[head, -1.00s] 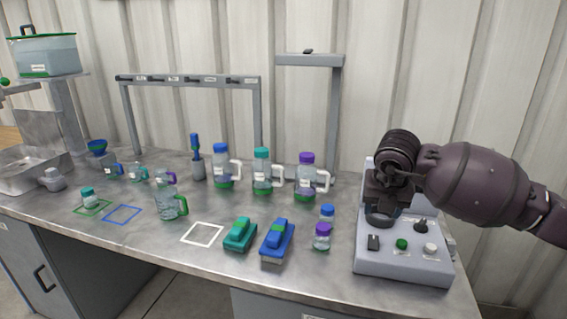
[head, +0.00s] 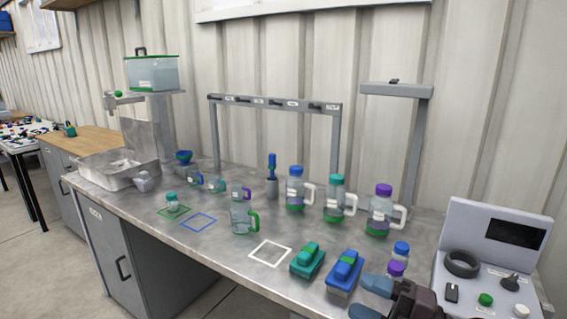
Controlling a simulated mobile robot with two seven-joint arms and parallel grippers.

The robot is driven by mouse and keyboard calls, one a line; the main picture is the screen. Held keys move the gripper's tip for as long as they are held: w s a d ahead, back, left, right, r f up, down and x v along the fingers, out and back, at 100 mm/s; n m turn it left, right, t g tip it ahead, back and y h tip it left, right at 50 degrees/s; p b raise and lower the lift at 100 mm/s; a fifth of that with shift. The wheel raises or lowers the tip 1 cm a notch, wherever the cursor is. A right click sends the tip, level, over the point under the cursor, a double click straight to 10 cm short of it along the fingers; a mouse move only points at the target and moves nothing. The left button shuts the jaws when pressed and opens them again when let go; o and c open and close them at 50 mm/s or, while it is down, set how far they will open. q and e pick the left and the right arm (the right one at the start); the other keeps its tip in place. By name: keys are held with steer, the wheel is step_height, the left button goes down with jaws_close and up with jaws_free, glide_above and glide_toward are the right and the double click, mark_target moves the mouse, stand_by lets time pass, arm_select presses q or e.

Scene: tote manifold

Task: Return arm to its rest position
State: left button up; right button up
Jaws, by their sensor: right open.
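My right gripper (head: 376,300) shows at the bottom right of the head view, low in front of the bench and beside the control box. Its fingers are apart and nothing shows between them. Its arm is mostly cut off by the lower edge of the picture. My left gripper is not in the picture. The grey control box (head: 484,262) has a dark screen, a black ring (head: 461,264), a green button (head: 486,299) and a white button, and no gripper touches its top.
Three handled bottles (head: 334,199) stand behind. A grey rack (head: 275,101) and a tall stand (head: 416,150) rise at the back. The white square (head: 270,252) is empty.

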steer(key=s+d+f+m+t+h, duration=0.3)
steer(key=d+f+m+h, duration=0.3)
steer(key=m+h, duration=0.5)
steer(key=s+d+f+m+t+h, duration=0.2)
steer(key=d+f+m+t+h, duration=0.15)
steer(key=d+m+h, duration=0.75)
steer(key=s+a+f+m+g+y, duration=0.1)
steer(key=s+f+m+g+y, duration=0.15)
steer(key=s+f+g, duration=0.65)
steer(key=s+a+f+m+g+y, duration=0.25)
steer(key=s+f+g, duration=0.25)
steer(key=s, duration=0.8)
steer(key=w+f+t, duration=0.8)
steer(key=t, duration=0.1)
steer(key=shift+w+n, duration=0.4)
steer(key=shift+d, duration=0.1)
